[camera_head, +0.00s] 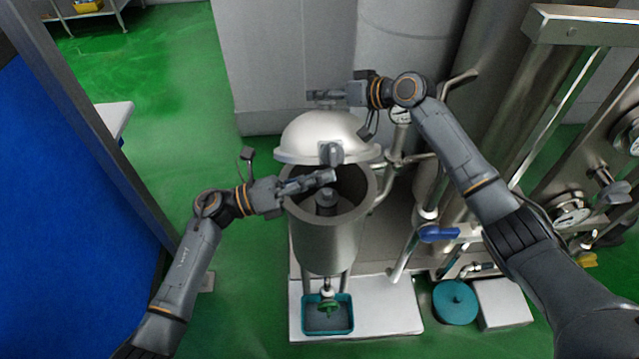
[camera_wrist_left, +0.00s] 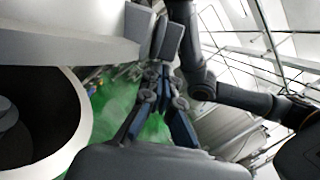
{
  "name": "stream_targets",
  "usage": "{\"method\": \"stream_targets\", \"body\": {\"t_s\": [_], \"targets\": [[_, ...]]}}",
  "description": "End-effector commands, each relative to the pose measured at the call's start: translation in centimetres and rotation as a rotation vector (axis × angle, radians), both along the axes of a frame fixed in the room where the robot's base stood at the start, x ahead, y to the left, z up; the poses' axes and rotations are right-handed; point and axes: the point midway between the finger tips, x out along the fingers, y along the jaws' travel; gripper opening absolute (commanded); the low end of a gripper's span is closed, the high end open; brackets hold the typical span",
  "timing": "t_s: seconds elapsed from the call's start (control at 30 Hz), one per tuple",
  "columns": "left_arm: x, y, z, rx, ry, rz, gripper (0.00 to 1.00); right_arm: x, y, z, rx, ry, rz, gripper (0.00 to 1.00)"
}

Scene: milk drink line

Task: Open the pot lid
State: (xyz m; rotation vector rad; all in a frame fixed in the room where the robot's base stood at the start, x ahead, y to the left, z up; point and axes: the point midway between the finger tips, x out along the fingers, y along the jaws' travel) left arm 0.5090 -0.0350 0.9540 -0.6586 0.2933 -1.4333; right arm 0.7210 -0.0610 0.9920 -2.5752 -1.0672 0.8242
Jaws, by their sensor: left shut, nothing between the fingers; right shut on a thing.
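The metal pot (camera_head: 328,245) stands in the middle of the head view with its mouth partly uncovered and its dark inside showing. The domed pot lid (camera_head: 318,134) is raised and tilted at the back of the mouth. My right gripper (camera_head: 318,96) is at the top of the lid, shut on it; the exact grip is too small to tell. My left gripper (camera_head: 326,178) is shut and empty, over the pot's mouth below the lid's front edge. In the left wrist view its fingers (camera_wrist_left: 160,112) are beside the pot's rim (camera_wrist_left: 80,125), with the lid's edge (camera_wrist_left: 70,48) above.
Pipes and a blue-handled valve (camera_head: 438,234) stand right of the pot. A teal tray (camera_head: 328,316) lies under its outlet on a white base (camera_head: 385,312). A round teal lid (camera_head: 455,303) is at lower right. Green floor (camera_head: 180,90) is open to the left.

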Motion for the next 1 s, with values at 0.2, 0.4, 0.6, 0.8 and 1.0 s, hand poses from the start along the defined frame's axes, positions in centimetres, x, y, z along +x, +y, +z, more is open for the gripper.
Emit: {"method": "stream_targets", "body": {"t_s": [0.2,0.4,0.6,0.8,1.0], "targets": [[0.0,0.0,0.0,0.000,0.000,0.000,0.00,0.1,0.0,0.3,0.002,-0.007,-0.002,0.00],[0.9,0.0,1.5,0.000,-0.005,0.000,0.00,0.1,0.0,0.3,0.002,-0.007,-0.002,0.00],[1.2,0.1,1.8,-0.005,-0.003,0.007,0.00,0.0,0.1,0.1,0.000,-0.003,0.002,0.00],[1.2,0.1,1.8,-0.006,-0.003,0.008,0.00,-0.1,0.1,0.0,-0.001,0.001,0.004,0.68],[1.1,0.1,1.6,-0.004,-0.002,0.005,0.00,0.0,0.1,0.0,-0.001,0.000,0.002,0.68]]}}
